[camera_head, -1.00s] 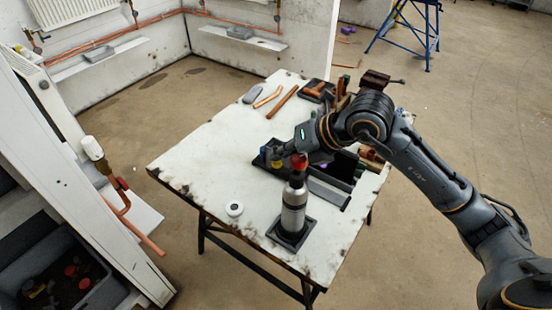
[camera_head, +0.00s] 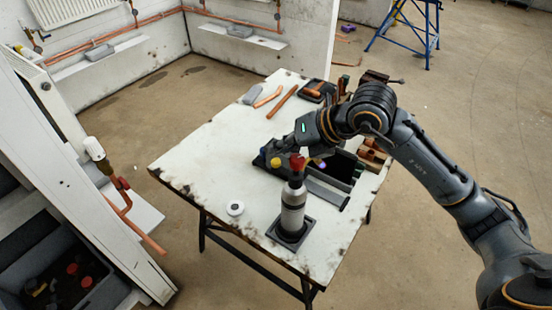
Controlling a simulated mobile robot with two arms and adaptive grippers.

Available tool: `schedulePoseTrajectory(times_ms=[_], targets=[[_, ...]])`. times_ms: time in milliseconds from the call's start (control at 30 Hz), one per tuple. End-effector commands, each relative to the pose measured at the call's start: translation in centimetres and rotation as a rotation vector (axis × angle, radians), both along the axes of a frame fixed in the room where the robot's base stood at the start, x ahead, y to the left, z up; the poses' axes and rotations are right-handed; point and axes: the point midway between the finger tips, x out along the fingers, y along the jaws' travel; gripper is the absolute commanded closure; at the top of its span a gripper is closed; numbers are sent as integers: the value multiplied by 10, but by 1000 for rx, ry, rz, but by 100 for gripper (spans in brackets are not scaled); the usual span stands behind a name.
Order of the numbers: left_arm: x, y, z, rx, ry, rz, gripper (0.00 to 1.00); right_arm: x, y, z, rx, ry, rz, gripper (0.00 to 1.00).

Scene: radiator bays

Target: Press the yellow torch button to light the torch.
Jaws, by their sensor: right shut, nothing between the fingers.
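The torch (camera_head: 292,208) is a grey bottle with a red top (camera_head: 298,161). It stands upright on a square black base (camera_head: 291,238) near the front of the white-topped table. My right gripper (camera_head: 291,150) is shut and empty, just behind and above the red top in the picture. Its fingertips are small and partly hidden, and I cannot tell whether they touch the torch. A yellow round piece (camera_head: 276,162) shows left of the red top, by a dark tray. I cannot make out whether it is the torch's button. My left gripper is not in view.
Copper pipe pieces (camera_head: 282,102) and a grey oblong item (camera_head: 252,95) lie at the back of the table (camera_head: 215,160). A dark tray (camera_head: 325,192) is right of the torch. The table's left part is clear.

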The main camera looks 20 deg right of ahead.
Motion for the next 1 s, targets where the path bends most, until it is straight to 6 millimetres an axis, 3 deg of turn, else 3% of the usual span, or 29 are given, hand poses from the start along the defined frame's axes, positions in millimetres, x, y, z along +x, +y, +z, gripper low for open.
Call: schedulePoseTrajectory(times_ms=[400, 1000], targets=[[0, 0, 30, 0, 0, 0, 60, 0, 0, 44, 1, -1, 0, 100], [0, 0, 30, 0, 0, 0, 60, 0, 0, 46, 0, 0, 0, 100]])
